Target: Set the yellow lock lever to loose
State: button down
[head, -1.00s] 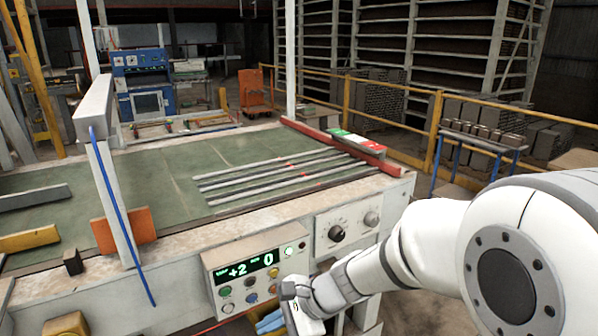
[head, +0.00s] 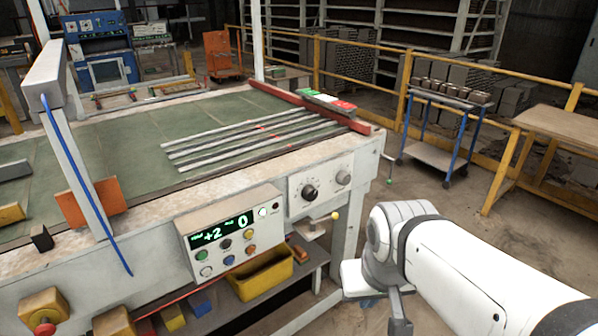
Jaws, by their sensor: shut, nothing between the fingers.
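The lock lever shows as a small yellow ball knob (head: 335,216) on a short arm under the dial panel at the front of the machine. Its pivot end is near a small pale bracket and is too small to read clearly. My gripper (head: 396,318) is at the lower middle right, below and to the right of the knob and apart from it. It is shut and empty; its fingers are partly hidden by its own body and run near the lower picture edge.
The control box (head: 232,235) shows "+2" and "0" beside coloured buttons. A black dial (head: 309,192) sits above the lever. A yellow bin (head: 262,275) stands on the shelf below. A green-knobbed handle (head: 389,181) hangs at the machine's corner. Open floor lies right of the machine.

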aim_at(335, 216)
jog(key=i, duration=0.85)
jog(key=z, duration=1.2)
